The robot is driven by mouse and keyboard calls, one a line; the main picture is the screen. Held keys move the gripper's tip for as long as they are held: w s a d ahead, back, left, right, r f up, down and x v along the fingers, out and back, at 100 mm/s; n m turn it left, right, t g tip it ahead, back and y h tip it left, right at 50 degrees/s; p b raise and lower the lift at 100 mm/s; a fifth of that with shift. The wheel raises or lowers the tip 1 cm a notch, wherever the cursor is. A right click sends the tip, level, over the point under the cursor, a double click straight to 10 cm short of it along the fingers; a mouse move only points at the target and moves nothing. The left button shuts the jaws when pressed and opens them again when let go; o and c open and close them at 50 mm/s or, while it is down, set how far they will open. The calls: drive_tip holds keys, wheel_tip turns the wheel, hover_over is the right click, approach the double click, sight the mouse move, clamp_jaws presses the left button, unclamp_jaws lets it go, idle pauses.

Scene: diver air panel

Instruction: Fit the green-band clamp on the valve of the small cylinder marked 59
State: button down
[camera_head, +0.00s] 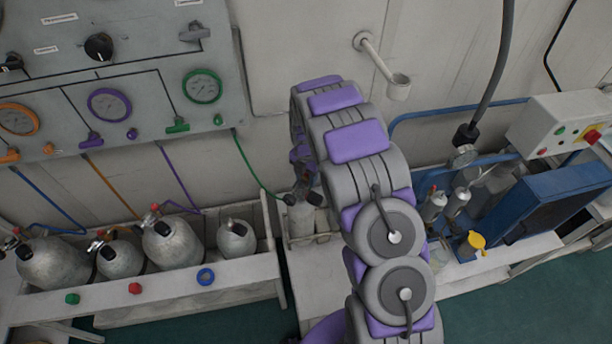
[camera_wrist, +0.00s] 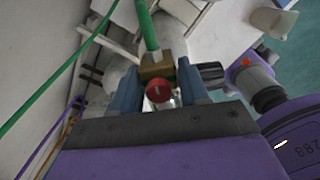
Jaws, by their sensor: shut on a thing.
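My gripper (camera_wrist: 159,80) is shut on a brass clamp (camera_wrist: 155,68) with a red knob and a green hose rising from it. A small grey cylinder (camera_head: 300,218) stands upright in a holder right beside the hidden gripper, where the green hose ends. In the wrist view a pale rounded body and a black knob (camera_wrist: 209,72) lie close to the fingers. I cannot tell whether the clamp touches the valve. No number 59 is readable.
A white rack (camera_head: 240,275) holds several grey cylinders at the left, with green, red and blue discs on its front. The gauge panel (camera_head: 120,60) hangs above. A wall pipe with a cup (camera_head: 398,88) is behind my arm. Blue equipment (camera_head: 560,205) fills the right.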

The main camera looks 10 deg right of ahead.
drive_tip(key=shift+f, duration=0.4)
idle(0.3)
drive_tip(key=shift+c, duration=2.4)
unclamp_jaws()
wheel_tip(320, 180, up, 17)
drive_tip(key=p, duration=0.2)
drive_tip(key=shift+r+p, duration=0.15)
drive_tip(key=shift+p, duration=0.25)
